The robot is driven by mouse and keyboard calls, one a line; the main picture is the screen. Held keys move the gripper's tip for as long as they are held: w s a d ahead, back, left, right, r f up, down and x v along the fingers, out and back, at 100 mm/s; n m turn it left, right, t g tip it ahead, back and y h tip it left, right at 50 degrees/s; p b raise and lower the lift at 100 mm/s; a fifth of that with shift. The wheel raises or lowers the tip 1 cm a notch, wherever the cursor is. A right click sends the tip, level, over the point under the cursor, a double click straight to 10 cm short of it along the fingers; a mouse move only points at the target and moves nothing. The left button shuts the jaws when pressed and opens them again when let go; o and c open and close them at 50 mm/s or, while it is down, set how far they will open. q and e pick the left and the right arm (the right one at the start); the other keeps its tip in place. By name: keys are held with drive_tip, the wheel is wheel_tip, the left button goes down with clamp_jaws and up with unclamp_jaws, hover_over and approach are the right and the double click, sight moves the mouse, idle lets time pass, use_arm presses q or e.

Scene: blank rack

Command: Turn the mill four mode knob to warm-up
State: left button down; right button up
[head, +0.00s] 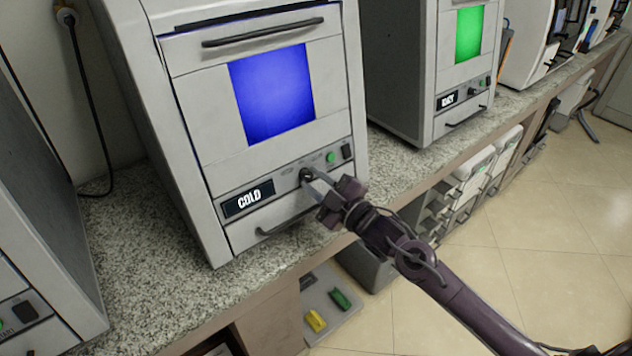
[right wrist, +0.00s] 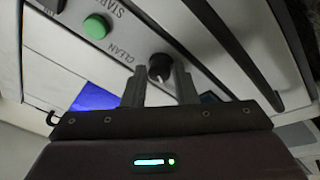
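The mill in front of me (head: 185,130) is a pale grey cabinet with a blue window and a dark display (head: 248,199) reading COLD. Its small dark mode knob (head: 306,175) sits on the lower panel, right of the display. In the right wrist view the knob (right wrist: 160,67) shows a light pointer mark, with the word CLEAN beside it. My right gripper (head: 312,181) is at the knob. Its two fingers (right wrist: 158,80) stand apart with the knob between or just beyond their tips; contact cannot be made out. My left gripper is out of view.
A green START button (head: 331,157) and a dark switch (head: 347,151) sit right of the knob. A handle bar (head: 290,219) runs below. Another mill with a green window (head: 469,34) stands to the right, and part of one at left. Speckled counter (head: 150,260) lies between.

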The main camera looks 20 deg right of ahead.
drive_tip(key=o, duration=0.4)
drive_tip(key=v, duration=0.7)
drive_tip(key=shift+s+d+b, duration=0.15)
drive_tip(key=shift+s+b, duration=0.2)
drive_tip(key=shift+b, duration=0.1)
